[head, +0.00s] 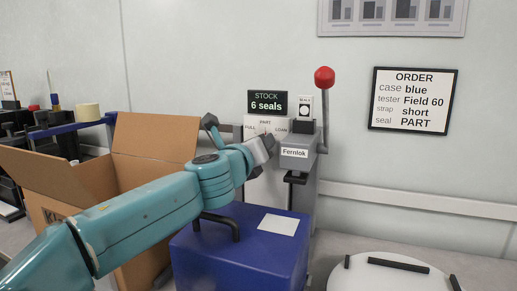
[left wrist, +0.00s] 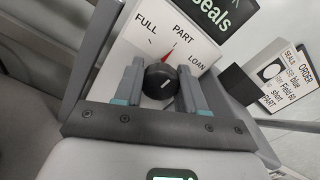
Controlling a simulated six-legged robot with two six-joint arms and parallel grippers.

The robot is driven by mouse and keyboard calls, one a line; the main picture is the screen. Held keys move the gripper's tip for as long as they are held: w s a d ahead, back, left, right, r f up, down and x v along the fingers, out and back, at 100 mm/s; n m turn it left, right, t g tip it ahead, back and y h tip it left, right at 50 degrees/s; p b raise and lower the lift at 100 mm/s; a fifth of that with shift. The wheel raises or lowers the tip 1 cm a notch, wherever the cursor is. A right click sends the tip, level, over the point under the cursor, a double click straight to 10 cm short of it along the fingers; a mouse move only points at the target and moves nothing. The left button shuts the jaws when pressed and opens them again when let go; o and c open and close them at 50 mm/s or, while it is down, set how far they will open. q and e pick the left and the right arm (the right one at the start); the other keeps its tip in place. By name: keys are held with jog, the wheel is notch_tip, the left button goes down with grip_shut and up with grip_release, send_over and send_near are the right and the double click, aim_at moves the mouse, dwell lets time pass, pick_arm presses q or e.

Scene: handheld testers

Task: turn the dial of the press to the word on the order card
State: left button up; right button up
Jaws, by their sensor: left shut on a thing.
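The press (head: 298,158), labelled Fernlok, is grey with a red-balled lever. Its white dial plate (head: 266,124) reads FULL, PART and LOAN, and also shows in the left wrist view (left wrist: 160,35). The round black dial (left wrist: 160,82) sits between the fingers of my left gripper (head: 264,150), which is shut on it. Its red pointer (left wrist: 168,56) points toward PART. In the head view my gripper hides the dial. The order card (head: 413,99) on the wall reads case blue, tester Field 60, strap short, seal PART. My right gripper is out of view.
A black sign (head: 267,103) above the plate reads STOCK 6 seals. A blue case (head: 240,250) with a handle and a white label stands below my left arm. An open cardboard box (head: 150,190) is at the left. A round white lid (head: 395,275) lies at the front right.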

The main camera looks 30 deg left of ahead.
pick_arm(q)
jog(key=shift+n, duration=0.4)
jog(key=o, duration=1.1)
jog(key=shift+c, duration=0.2)
jog(key=v, duration=1.2)
